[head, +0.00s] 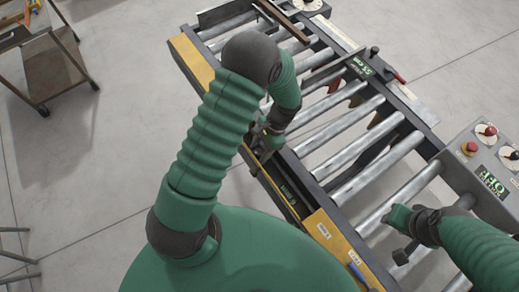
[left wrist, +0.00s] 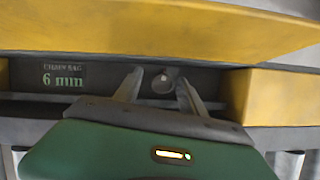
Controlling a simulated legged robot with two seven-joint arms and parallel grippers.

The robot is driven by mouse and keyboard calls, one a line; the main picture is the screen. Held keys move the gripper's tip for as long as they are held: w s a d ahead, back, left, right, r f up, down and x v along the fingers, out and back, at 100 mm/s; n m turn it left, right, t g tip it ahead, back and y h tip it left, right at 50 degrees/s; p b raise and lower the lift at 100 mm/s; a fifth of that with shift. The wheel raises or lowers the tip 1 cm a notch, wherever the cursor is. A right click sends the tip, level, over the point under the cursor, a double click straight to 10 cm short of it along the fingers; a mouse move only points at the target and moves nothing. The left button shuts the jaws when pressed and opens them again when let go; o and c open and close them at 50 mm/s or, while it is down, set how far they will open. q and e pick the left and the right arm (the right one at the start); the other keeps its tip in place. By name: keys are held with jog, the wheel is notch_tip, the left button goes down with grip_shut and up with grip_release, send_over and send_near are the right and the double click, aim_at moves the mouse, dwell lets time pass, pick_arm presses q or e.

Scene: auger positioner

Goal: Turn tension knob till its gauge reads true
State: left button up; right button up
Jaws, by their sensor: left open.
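A small round grey knob (left wrist: 163,85) sits in a dark recess on the conveyor's side, between two yellow panels. Left of it, a dark gauge plate (left wrist: 63,76) reads "6 mm" under a blurred line that looks like "chain sag". My left gripper (left wrist: 157,77) is open, with one finger on each side of the knob; I cannot tell whether they touch it. In the head view my left gripper (head: 260,146) is at the conveyor's near side, and the knob is hidden there. My right gripper (head: 402,253) hangs over the rollers at lower right; its jaws are unclear.
The roller conveyor (head: 345,136) runs diagonally, with a yellow side panel (head: 335,240) near me. A grey control box (head: 487,163) with a red button (head: 470,148) stands at right. A cart (head: 50,68) stands at upper left.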

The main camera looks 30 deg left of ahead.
pick_arm(q)
jog(key=shift+w+f, duration=0.1)
jog(key=shift+w, duration=0.15)
jog(key=c, duration=0.6)
jog(key=shift+s, duration=0.1)
grip_shut()
pick_arm(e)
jog(key=shift+w+f, duration=0.1)
jog(key=shift+w, duration=0.15)
pick_arm(q)
jog(key=shift+a+n, duration=0.1)
jog(key=shift+n, duration=0.4)
jog(key=n+h, duration=0.1)
jog(key=n, duration=0.2)
jog(key=shift+a+g+h, duration=0.1)
jog(key=shift+g+h, duration=0.2)
jog(key=shift+g, duration=0.1)
jog(key=shift+n+h+p, duration=0.3)
jog(key=shift+n+h, duration=0.3)
jog(key=shift+n, duration=1.3)
pick_arm(e)
jog(key=shift+a+r, duration=0.1)
jog(key=shift+r, duration=0.15)
jog(key=shift+w, duration=0.1)
pick_arm(q)
jog(key=o, duration=0.6)
grip_release()
